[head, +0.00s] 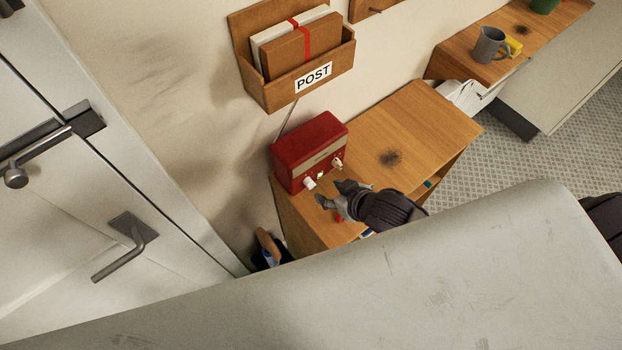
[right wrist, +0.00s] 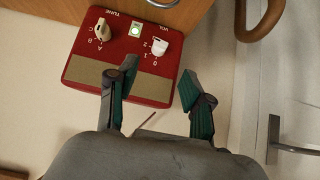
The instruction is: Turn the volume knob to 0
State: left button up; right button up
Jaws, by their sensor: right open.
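The red radio (head: 305,152) stands on the wooden cabinet, its front facing my right gripper (head: 330,193). The white volume knob (head: 309,183) is at its left end and the cream tune knob (head: 337,163) at its right. In the right wrist view the radio is upside down; the volume knob (right wrist: 159,45) sits by the marks 0, 1 and 2, and a lit green window (right wrist: 136,30) is beside it. I cannot tell which mark it points to. My right gripper (right wrist: 158,72) is open and empty, its fingers spread in front of the knob, apart from it. My left gripper is not in view.
A wooden POST box (head: 300,85) with parcels hangs above the radio. The cabinet top (head: 425,125) right of the radio is clear. A curved brown handle (head: 267,243) stands beside the cabinet, near the white door (head: 60,220). A grey jug (head: 488,45) stands farther right.

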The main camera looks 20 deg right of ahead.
aim_at(310, 184)
jog(key=p+x, duration=0.1)
jog(key=x, duration=0.5)
jog(key=shift+w+r, duration=0.1)
jog(key=shift+r, duration=0.05)
jog(key=x, duration=0.4)
jog(key=shift+w+f, duration=0.15)
jog(key=shift+f, duration=0.1)
jog(key=shift+c, duration=0.8)
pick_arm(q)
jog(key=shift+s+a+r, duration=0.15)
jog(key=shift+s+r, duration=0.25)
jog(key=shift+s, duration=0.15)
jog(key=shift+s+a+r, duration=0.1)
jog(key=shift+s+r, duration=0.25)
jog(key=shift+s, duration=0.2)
pick_arm(e)
grip_shut()
